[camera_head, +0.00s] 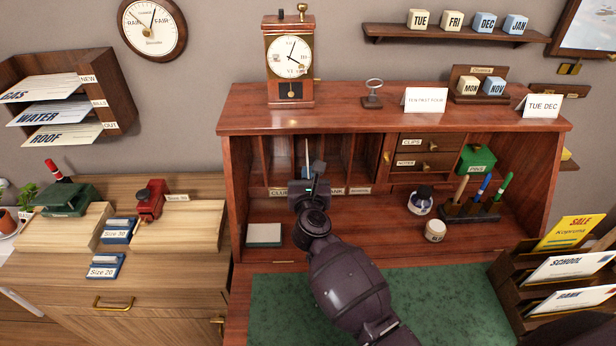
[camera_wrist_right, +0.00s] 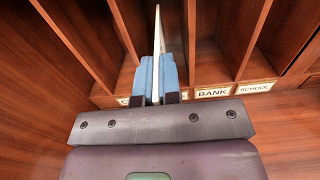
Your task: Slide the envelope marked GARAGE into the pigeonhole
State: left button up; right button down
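My right gripper (camera_head: 312,182) is at the row of pigeonholes in the bookcase desk. In the right wrist view its blue fingers (camera_wrist_right: 160,78) are closed on both sides of a thin pale envelope (camera_wrist_right: 158,35), seen edge-on and upright. The envelope also shows as a thin strip in the head view (camera_head: 307,152). Its marking is not visible. It stands between two dividers, in front of or inside the slot just left of the BANK label (camera_wrist_right: 212,93); how deep, I cannot tell. That slot's label is hidden behind the fingers. My left gripper is not in view.
Wooden dividers (camera_wrist_right: 192,40) stand close on both sides. A rack (camera_head: 515,290) with SALE, SCHOOL and BANK mail stands at the right. A pale block (camera_head: 264,234), an ink bottle (camera_head: 420,200) and a small jar (camera_head: 435,230) sit on the desk. The green mat (camera_head: 275,300) is largely clear.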

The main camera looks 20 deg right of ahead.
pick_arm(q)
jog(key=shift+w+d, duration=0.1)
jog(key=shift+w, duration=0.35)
pick_arm(e)
jog(key=shift+w+d, duration=0.15)
jog(key=shift+w, duration=0.45)
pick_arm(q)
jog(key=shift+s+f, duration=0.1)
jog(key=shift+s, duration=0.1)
pick_arm(e)
jog(key=shift+w+d, duration=0.1)
jog(key=shift+w, duration=0.25)
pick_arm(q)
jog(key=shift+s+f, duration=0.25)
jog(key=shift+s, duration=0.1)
pick_arm(e)
jog(key=shift+w+d, duration=0.1)
jog(key=shift+w, duration=0.2)
pick_arm(q)
jog(key=shift+b, duration=0.3)
pick_arm(e)
jog(key=shift+w, duration=0.25)
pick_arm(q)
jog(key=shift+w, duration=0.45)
pick_arm(e)
jog(key=shift+w+d, duration=0.15)
jog(key=shift+w, duration=0.15)
